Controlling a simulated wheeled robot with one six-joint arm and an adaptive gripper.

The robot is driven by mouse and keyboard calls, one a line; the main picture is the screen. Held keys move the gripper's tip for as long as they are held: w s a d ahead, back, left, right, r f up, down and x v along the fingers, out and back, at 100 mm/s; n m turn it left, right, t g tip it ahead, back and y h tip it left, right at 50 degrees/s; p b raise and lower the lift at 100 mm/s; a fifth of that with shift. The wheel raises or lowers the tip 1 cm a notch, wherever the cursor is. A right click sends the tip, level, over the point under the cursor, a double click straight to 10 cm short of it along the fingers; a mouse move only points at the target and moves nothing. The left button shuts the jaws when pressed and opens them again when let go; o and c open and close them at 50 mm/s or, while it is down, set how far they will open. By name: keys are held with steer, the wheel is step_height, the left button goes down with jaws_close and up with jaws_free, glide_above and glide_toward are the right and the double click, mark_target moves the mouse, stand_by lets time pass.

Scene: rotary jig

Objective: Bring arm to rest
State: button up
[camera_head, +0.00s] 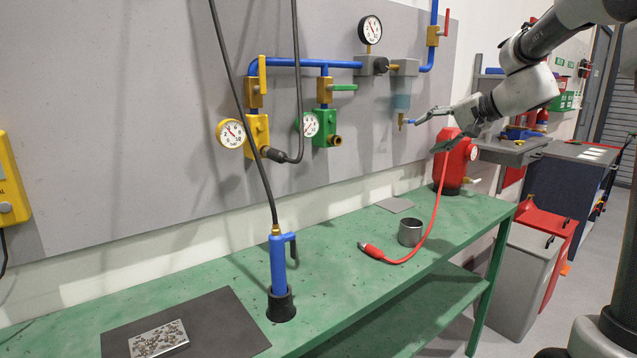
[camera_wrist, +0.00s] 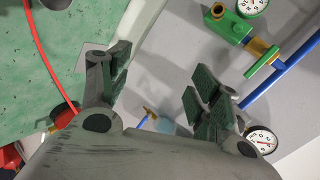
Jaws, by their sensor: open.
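My gripper (camera_head: 428,131) is at the upper right in the head view, beside the blue-bowled filter unit (camera_head: 402,92) on the wall panel. Its jaws are spread and I see nothing between them. In the wrist view the two fingers of my gripper (camera_wrist: 152,85) stand wide apart, with the grey panel and part of the blue filter bowl (camera_wrist: 160,123) behind them. My arm reaches in from the upper right corner of the head view.
Gauges, valves and blue pipes project from the panel (camera_head: 140,120). A grey bin (camera_head: 520,275) stands right.

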steer(key=s+d+f+n+g+h, duration=0.1)
steer(key=s+d+f+n+h, duration=0.1)
steer(key=s, duration=1)
steer(key=s+d+f+n+g+h, duration=0.1)
steer(key=s+f, duration=0.4)
steer(key=s, duration=0.8)
steer(key=s+d+f+n+g+h, duration=0.2)
steer(key=s+f+n+h, duration=0.1)
steer(key=s, duration=1)
steer(key=shift+d+f+n+g+h, duration=0.3)
steer(key=shift+f+n+h, duration=0.15)
steer(key=shift+h, duration=0.45)
